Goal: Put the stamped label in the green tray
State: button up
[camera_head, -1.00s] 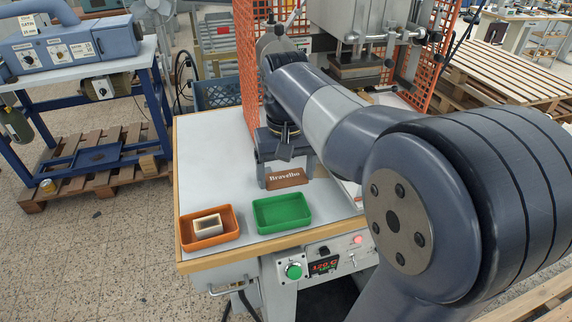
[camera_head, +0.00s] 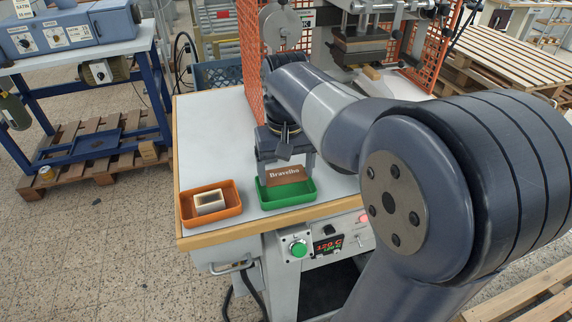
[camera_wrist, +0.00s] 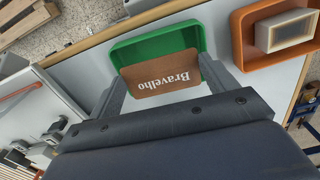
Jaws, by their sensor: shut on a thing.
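The stamped label is a brown piece with "Bravelho" in white letters (camera_head: 286,175); it also shows in the wrist view (camera_wrist: 160,78). My gripper (camera_head: 285,170) is shut on the label, with a finger at each side of it; both fingers show in the wrist view (camera_wrist: 163,82). The label overlaps the green tray (camera_head: 287,198) in both views, and I cannot tell whether it touches the tray. The green tray also shows in the wrist view (camera_wrist: 127,52), its floor partly hidden by the label.
An orange tray (camera_head: 230,212) holding a pale hollow block (camera_head: 211,203) stands left of the green tray. The stamping press (camera_head: 362,45) and an orange mesh guard (camera_head: 250,55) are behind. The table's wooden edge (camera_head: 240,231) runs in front. Bare table lies at left.

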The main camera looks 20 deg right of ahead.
jog(key=shift+f, duration=0.25)
jog(key=o, duration=1)
jog(key=shift+c, duration=0.2)
notch_tip(320, 180, up, 11)
jog(key=shift+p, duration=0.45)
jog(key=shift+f, duration=0.2)
notch_tip(320, 180, down, 10)
jog(key=shift+b, duration=0.5)
notch_tip(320, 180, up, 4)
jog(key=p, duration=0.3)
jog(key=shift+r, duration=0.2)
